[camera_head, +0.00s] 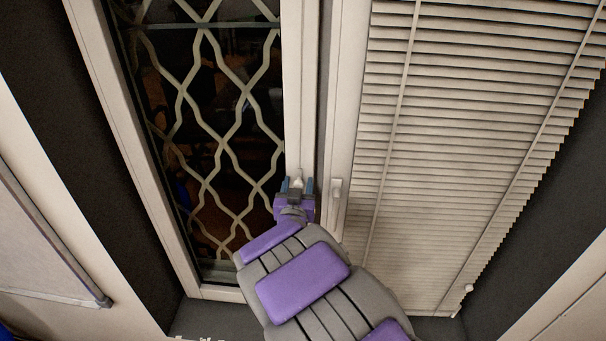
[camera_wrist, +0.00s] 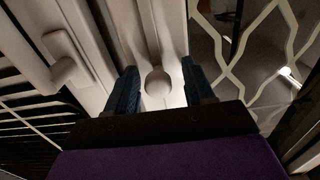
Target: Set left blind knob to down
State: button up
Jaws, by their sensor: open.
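The left knob (camera_wrist: 157,82) is a pale rounded piece on the white window frame; its tip also shows in the head view (camera_head: 297,180). My gripper (camera_wrist: 162,88) is open, with one blue-grey finger on each side of this knob. I cannot tell whether the fingers touch it. In the head view my gripper (camera_head: 297,186) is at the frame's middle post, and hides the knob's lower part. The left window (camera_head: 230,110) shows a metal lattice with dark glass and no slats across it.
A second pale knob (camera_head: 336,187) sits on the right window frame, close to the right of my gripper; it also shows in the wrist view (camera_wrist: 66,70). Lowered slatted blinds (camera_head: 470,120) cover the right window. Dark wall recesses flank both windows.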

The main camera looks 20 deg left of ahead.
jog(key=shift+w+d+r, duration=0.1)
jog(key=shift+w+d, duration=0.05)
jog(key=shift+d, duration=0.1)
jog(key=shift+a, duration=0.35)
jog(key=c, duration=0.4)
jog(key=shift+d, duration=0.15)
grip_shut()
